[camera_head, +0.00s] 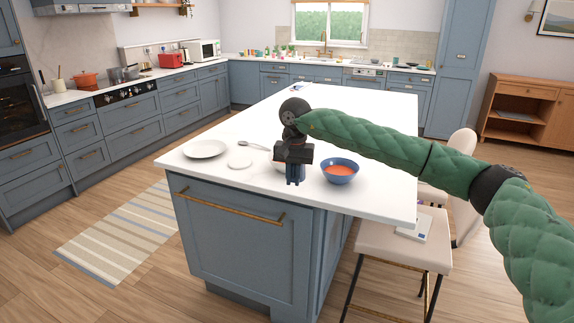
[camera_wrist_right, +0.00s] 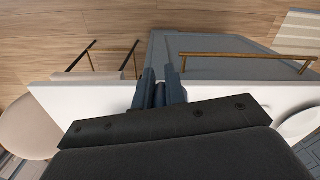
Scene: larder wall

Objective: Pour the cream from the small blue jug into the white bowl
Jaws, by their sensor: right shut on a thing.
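My right gripper (camera_head: 296,182) hangs over the near edge of the white island top, fingers pointing down. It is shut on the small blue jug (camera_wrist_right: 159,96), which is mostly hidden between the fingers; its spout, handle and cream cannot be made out. My left gripper is in neither view.
A blue bowl (camera_head: 340,172) with orange contents stands right of the gripper. A white plate (camera_head: 205,149), a flat white disc (camera_head: 240,164) and a spoon (camera_head: 252,146) lie to the left. A pale stool (camera_head: 388,240) stands by the right side. The island's far part is mostly clear.

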